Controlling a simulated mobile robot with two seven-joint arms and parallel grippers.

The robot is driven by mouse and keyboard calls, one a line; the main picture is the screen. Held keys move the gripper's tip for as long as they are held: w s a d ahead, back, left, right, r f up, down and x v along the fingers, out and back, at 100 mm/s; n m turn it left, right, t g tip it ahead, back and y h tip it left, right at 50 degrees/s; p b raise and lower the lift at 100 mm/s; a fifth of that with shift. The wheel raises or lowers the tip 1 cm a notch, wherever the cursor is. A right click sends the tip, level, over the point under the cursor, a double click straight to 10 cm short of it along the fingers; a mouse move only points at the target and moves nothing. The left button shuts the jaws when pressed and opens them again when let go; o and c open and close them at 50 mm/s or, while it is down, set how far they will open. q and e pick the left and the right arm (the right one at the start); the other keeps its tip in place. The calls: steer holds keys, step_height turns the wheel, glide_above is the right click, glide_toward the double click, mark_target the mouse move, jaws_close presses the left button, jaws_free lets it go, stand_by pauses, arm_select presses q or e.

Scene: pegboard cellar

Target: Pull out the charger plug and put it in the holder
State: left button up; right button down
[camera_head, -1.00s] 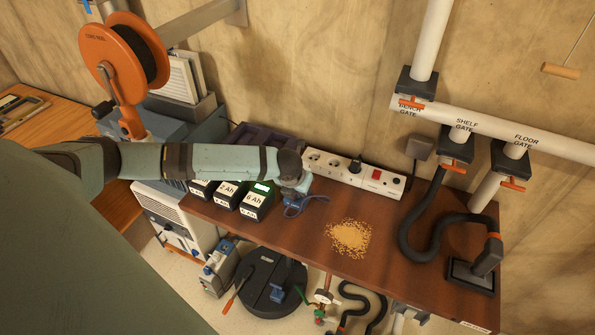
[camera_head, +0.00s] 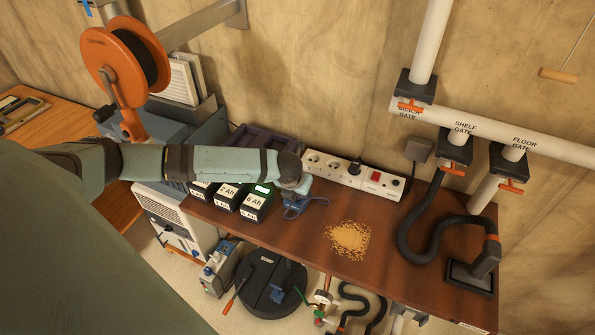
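A black plug (camera_head: 355,166) stands in a socket of the white power strip (camera_head: 338,174) along the back of the bench. My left arm comes in from the left, and its gripper end (camera_head: 303,187) is just in front of the strip's left part, left of the plug and apart from it. The fingers are hidden or too small to read. My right gripper is not in view. I cannot pick out the holder with certainty; a dark tray (camera_head: 262,139) sits behind my forearm.
A blue looped object (camera_head: 305,208) lies by the gripper end. Battery packs (camera_head: 256,203) stand left of it. A sawdust pile (camera_head: 348,240) lies on the bench (camera_head: 385,262). A black hose (camera_head: 408,232) and grey wall box (camera_head: 418,149) are at right.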

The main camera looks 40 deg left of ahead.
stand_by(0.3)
arm_select(q)
steer(key=o, duration=1.6)
steer(key=shift+c, duration=0.2)
steer(key=shift+r, duration=0.15)
